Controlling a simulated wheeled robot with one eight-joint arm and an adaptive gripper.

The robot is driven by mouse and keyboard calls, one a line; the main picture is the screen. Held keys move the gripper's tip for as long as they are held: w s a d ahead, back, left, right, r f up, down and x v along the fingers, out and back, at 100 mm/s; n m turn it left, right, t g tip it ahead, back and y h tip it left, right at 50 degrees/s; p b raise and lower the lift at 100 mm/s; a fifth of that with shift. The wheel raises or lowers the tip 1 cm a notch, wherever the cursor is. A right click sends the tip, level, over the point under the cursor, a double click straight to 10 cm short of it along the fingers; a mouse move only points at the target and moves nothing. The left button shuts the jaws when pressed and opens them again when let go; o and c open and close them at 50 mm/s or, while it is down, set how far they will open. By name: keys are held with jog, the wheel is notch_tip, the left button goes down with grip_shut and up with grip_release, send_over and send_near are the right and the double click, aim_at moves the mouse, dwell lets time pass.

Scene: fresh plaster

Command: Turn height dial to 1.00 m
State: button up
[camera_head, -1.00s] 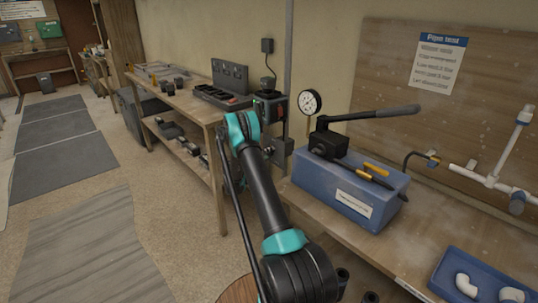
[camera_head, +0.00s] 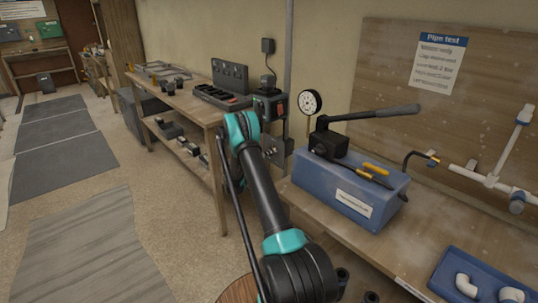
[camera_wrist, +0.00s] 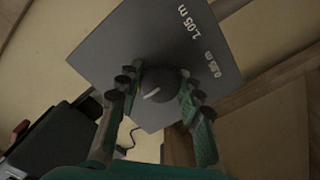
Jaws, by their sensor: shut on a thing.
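In the wrist view a dark grey panel (camera_wrist: 118,48) hangs tilted in the picture. It carries white text reading about 1.05 m in large print, and a smaller line that looks like 0.85 m. The round black height dial (camera_wrist: 164,86) sits on the panel, with a white mark pointing to the lower left in the picture. My gripper (camera_wrist: 158,97) has a finger on each side of the dial and is shut on it. In the head view my arm hides the fingertips and the dial.
A blue box (camera_head: 345,190) with a black lever and a gauge (camera_head: 310,102) stands on the right bench, close to my arm. A blue tray (camera_head: 475,285) with white pipe fittings lies in front. A wooden workbench (camera_head: 180,98) stands behind on the left. The floor at left is open.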

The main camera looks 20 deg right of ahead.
dwell(0.3)
jog(key=o, duration=1.2)
jog(key=v, duration=1.2)
jog(key=shift+r, duration=0.1)
